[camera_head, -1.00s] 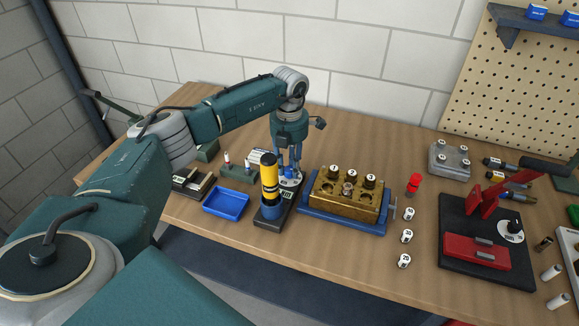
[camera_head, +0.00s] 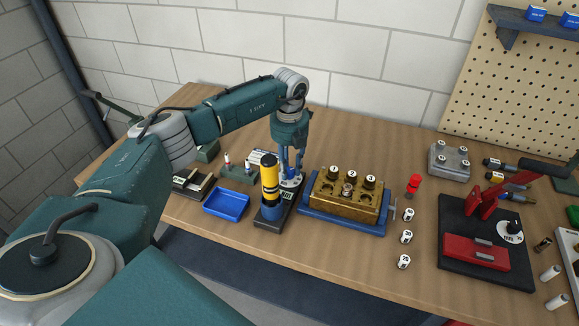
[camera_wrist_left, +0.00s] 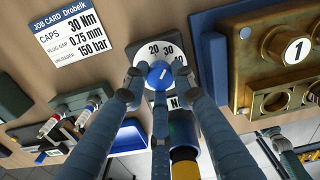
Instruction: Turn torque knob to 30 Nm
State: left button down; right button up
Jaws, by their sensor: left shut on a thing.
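The torque knob (camera_wrist_left: 160,74) is a round blue knob with a white pointer mark, on a white dial (camera_wrist_left: 148,53) marked 20, 30 and 40. The pointer slants up and right, roughly towards 30; its exact reading is hard to tell. My left gripper (camera_wrist_left: 160,88) comes down from above and is shut on the knob, its fingers around the rim. In the head view the left gripper (camera_head: 290,172) hides most of the knob, and part of the white dial (camera_head: 293,183) shows on the dark base behind the yellow-and-black tool (camera_head: 270,180). My right gripper is not in view.
A job card (camera_wrist_left: 76,38) reads caps 30 Nm. A brass block (camera_head: 347,195) in a blue holder stands close right of the knob. A blue tray (camera_head: 226,204) lies left. A red press (camera_head: 478,250) stands farther right. Bare table lies in front of the block.

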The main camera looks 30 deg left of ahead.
aim_at(290, 171)
pick_arm(q)
jog(key=shift+s, duration=0.1)
dwell(0.4)
jog(key=c, duration=1.4)
grip_release()
jog(key=shift+r, duration=0.55)
notch_tip(290, 171, up, 11)
jog(key=shift+d+f, duration=0.1)
jog(key=shift+d, duration=0.05)
